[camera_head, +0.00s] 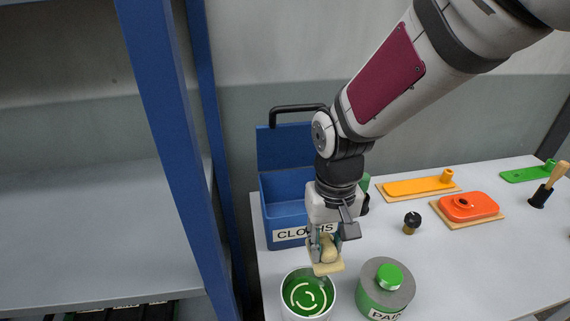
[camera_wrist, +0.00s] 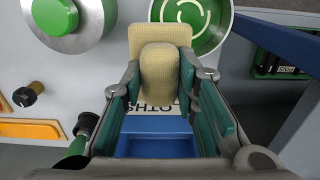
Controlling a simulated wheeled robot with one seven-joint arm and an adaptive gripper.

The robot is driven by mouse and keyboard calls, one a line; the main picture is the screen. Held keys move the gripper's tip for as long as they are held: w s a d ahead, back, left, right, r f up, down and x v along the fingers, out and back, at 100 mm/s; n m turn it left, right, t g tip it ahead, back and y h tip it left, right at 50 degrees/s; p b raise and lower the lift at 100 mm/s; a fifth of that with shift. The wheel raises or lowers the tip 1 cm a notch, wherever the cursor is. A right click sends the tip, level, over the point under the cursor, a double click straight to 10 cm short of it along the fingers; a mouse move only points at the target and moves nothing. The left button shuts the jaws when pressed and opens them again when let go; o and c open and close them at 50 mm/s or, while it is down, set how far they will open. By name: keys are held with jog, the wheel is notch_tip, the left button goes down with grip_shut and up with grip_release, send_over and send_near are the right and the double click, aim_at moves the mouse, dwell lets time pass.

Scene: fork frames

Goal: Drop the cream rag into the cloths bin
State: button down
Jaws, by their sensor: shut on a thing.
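The cream rag (camera_head: 328,267) hangs folded from my gripper (camera_head: 325,243), above the white table. It also shows in the wrist view (camera_wrist: 160,42), pinched between my gripper's two fingers (camera_wrist: 160,78). The blue cloths bin (camera_head: 284,207) stands at the back left of the table with its lid (camera_head: 283,148) raised behind it. Its label is partly hidden by my gripper. In the head view my gripper and the rag are in front of the bin's lower right side. The bin also shows below the rag in the wrist view (camera_wrist: 155,125).
A round open container with a green inside (camera_head: 300,310) stands just in front of the rag. A grey can with a green knob (camera_head: 386,297) is to its right. A black-topped knob (camera_head: 411,222), orange pieces (camera_head: 470,206) and a wooden-handled tool (camera_head: 548,187) lie further right. A blue post (camera_head: 172,130) rises left.

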jog(key=w+a, duration=0.2)
jog(key=w, duration=0.7)
jog(key=w+a, duration=0.2)
jog(key=w, duration=0.7)
jog(key=f, duration=0.3)
jog(key=f+p, duration=0.1)
jog(key=f, duration=0.3)
jog(key=f+p, duration=0.1)
jog(key=f, duration=0.3)
jog(key=shift+w+d, duration=0.15)
jog(key=shift+w, duration=0.15)
jog(key=shift+w+f, duration=0.2)
jog(key=shift+f, duration=0.1)
jog(key=shift+f, duration=0.15)
jog(key=shift+f, duration=0.35)
jog(key=shift+f, duration=0.1)
